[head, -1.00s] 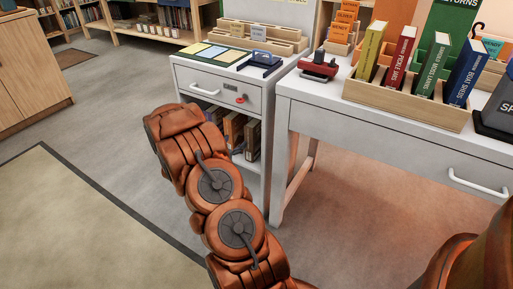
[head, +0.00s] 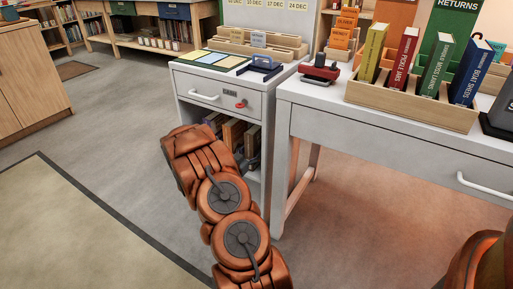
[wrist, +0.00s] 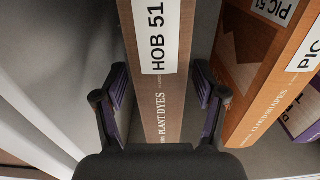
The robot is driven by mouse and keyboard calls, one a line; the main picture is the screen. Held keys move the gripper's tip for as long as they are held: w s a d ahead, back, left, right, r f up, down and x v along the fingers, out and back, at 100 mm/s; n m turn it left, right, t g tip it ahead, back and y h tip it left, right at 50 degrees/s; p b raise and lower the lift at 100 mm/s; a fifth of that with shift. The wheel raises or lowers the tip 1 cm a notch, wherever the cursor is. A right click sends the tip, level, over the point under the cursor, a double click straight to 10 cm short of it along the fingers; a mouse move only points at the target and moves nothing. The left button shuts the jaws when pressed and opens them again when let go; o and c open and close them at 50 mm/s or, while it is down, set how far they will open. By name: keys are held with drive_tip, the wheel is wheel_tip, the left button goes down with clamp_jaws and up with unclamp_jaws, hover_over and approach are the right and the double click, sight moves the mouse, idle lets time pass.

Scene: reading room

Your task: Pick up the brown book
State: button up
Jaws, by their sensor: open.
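The brown book (wrist: 160,105) stands upright in the wrist view, its spine reading "PLANT DYES" with a white "HOB 51" label. My gripper (wrist: 160,88) is open, with one finger on each side of the spine. The fingers look apart from the book, with a gap on both sides; how deep they reach is hard to tell. In the head view the brown book (head: 252,139) is at the right end of a short row in the open shelf of the white cabinet (head: 190,106).
An orange book (wrist: 268,85), "CLOUD SHAPES", leans close beside the brown one, with a purple book (wrist: 302,120) beyond it. A pale cabinet wall (wrist: 35,115) lies on the other side, with grey free space between. A white desk (head: 390,125) stands right of the cabinet.

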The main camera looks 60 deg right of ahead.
drive_tip(key=shift+w+d+f+b, duration=0.15)
drive_tip(key=shift+d+b, duration=0.6)
drive_tip(key=shift+d, duration=1.2)
drive_tip(key=shift+c, duration=0.4)
clamp_jaws()
